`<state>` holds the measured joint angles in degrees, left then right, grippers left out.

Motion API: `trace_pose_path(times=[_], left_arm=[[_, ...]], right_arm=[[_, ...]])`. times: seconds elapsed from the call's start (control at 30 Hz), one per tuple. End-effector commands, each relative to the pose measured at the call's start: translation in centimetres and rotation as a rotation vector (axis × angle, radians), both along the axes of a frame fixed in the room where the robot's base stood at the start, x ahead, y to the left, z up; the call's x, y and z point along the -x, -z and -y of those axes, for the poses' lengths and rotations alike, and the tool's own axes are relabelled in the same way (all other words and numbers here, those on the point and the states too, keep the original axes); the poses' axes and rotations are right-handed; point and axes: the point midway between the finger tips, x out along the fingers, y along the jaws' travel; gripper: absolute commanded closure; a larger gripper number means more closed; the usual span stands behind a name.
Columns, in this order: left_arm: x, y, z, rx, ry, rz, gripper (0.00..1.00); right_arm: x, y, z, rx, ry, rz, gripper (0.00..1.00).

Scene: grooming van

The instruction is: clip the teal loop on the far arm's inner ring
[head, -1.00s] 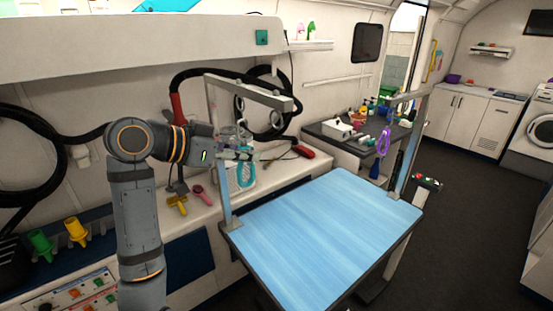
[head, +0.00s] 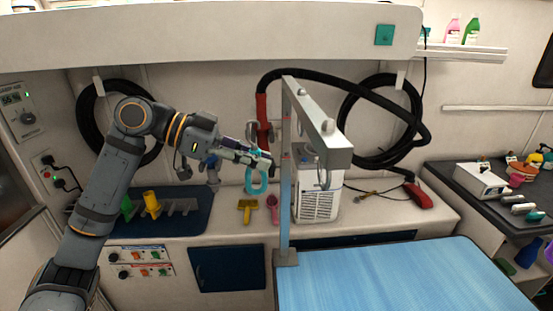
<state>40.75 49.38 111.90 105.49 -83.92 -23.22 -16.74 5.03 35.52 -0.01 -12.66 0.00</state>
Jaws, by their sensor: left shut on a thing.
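My left gripper (head: 262,160) is shut on the teal loop (head: 256,189), which hangs below the fingertips over the back counter. A grey grooming arm, with its post (head: 285,200) at the table's left corner and its crossbar (head: 318,130) reaching toward me, stands just right of the gripper. The loop is apart from this arm. A metal ring (head: 322,180) hangs under the crossbar; others are hard to make out. No second grooming arm shows now. My right gripper is not in view.
The blue grooming table (head: 400,275) is bare. A white ribbed box (head: 318,195) stands behind the crossbar. A yellow tool (head: 247,209) and a pink brush (head: 272,207) lie below the loop. A black hose with a red nozzle (head: 263,125) hangs behind. An overhead cabinet (head: 200,38) spans above.

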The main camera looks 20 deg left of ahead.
Motion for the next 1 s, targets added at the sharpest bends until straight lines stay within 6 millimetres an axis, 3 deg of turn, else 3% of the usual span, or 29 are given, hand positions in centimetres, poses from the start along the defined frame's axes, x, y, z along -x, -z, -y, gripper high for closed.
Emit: trace_pose_path(times=[0.17,1.0], left_arm=[[0.1,-0.1,0.0,0.001,0.003,0.0,1.0],[-2.3,-0.4,5.8,0.003,0.004,0.0,1.0]], right_arm=[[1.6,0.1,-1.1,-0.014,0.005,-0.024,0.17],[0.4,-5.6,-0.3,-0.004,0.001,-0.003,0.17]])
